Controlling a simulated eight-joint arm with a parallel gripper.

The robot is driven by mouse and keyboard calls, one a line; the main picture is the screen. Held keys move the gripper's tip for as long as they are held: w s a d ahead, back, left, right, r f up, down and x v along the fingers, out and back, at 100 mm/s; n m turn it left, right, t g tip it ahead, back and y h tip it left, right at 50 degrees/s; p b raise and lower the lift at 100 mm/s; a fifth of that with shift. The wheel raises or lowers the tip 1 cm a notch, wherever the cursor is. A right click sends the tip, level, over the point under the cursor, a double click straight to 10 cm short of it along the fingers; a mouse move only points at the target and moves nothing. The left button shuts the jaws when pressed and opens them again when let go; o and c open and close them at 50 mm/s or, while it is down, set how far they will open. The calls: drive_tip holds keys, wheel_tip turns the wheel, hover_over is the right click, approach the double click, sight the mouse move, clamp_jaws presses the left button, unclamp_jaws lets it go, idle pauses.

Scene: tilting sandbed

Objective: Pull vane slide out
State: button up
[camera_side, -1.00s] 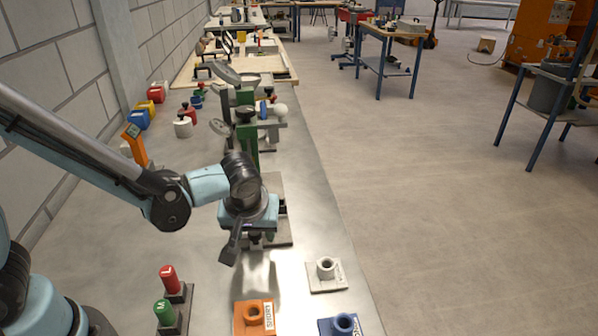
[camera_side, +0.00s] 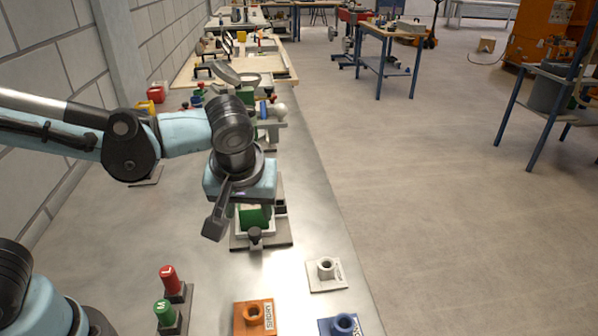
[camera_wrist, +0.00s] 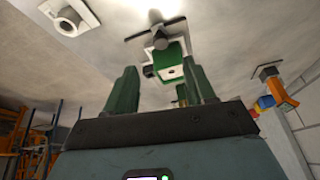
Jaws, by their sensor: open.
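My gripper (camera_wrist: 163,68) shows in the wrist view with its two green fingers apart and nothing between them that they touch. Beyond the fingertips is a small green block (camera_wrist: 172,68) with a light-edged slot in its face. A dark knob (camera_wrist: 159,41) is on it, over a dark base bar. In the side view the gripper is over a fixture on a dark base plate (camera_side: 276,236), with a black knob (camera_side: 255,233) at its front. The gripper body hides most of this fixture. I cannot tell which part is the vane slide.
A white socket block (camera_side: 326,272), an orange one (camera_side: 254,314) and a blue one (camera_side: 344,325) are at the front right. Red (camera_side: 171,278) and green (camera_side: 164,311) knobs stand front left. A pale ball (camera_side: 279,110) and a tilted disc (camera_side: 237,76) are behind the gripper.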

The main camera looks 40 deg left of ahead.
drive_tip(key=shift+v, duration=1.05)
drive_tip(key=s+a+f+m+t+h, duration=0.1)
drive_tip(key=s+a+m+t+h, duration=0.1)
drive_tip(key=a+m, duration=0.5)
drive_tip(key=shift+s+a+t+h, duration=0.2)
drive_tip(key=shift+a+t+h, duration=0.3)
drive_tip(key=shift+a+t, duration=0.9)
